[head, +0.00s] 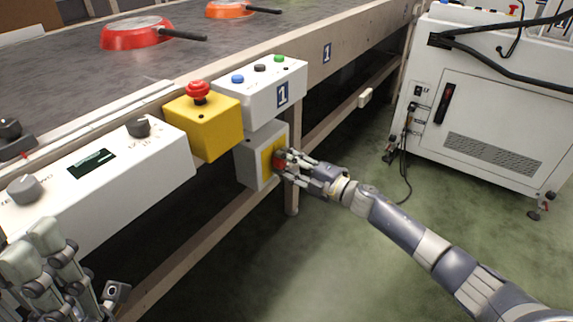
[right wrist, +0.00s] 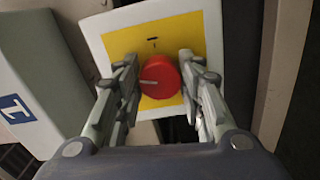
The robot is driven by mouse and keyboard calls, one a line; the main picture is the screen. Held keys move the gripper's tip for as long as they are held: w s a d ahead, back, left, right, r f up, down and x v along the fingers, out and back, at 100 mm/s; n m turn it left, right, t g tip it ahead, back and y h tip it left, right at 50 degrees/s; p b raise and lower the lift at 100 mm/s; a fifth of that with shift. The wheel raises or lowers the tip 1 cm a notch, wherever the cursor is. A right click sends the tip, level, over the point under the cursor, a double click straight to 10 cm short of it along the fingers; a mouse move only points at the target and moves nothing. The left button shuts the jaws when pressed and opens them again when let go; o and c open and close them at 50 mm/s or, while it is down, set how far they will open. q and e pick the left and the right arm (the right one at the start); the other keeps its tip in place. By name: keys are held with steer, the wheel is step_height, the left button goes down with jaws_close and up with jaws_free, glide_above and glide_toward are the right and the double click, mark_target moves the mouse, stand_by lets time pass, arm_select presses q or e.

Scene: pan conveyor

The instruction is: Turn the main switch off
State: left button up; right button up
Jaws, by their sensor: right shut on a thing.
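The main switch is a grey box (head: 250,163) with a yellow plate and a red rotary knob (head: 279,161), mounted below the yellow emergency-stop box. In the right wrist view the red knob (right wrist: 158,83) sits on the yellow plate (right wrist: 193,35). Its pale line lies roughly level, pointing left, and a dark mark shows on the plate above it. My right gripper (head: 287,163) is at the knob, its fingers on both sides, shut on it; it also shows in the right wrist view (right wrist: 158,67). My left gripper (head: 75,275) is at the lower left, partly cut off, with its opening unclear.
The yellow box (head: 205,125) with a red button and a white button box (head: 265,92) stand just above the switch. A control panel (head: 100,175) is at left. Pans (head: 137,33) lie on the conveyor. A white cabinet (head: 490,110) stands at right beyond open green floor.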

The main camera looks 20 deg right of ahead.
steer(key=shift+f+n+b, duration=0.1)
steer(key=shift+n+b, duration=0.25)
steer(key=shift+n, duration=1.35)
steer(key=o, duration=1.1)
steer(key=shift+c, duration=0.2)
steer(key=shift+s, duration=0.1)
steer(key=v, duration=1.2)
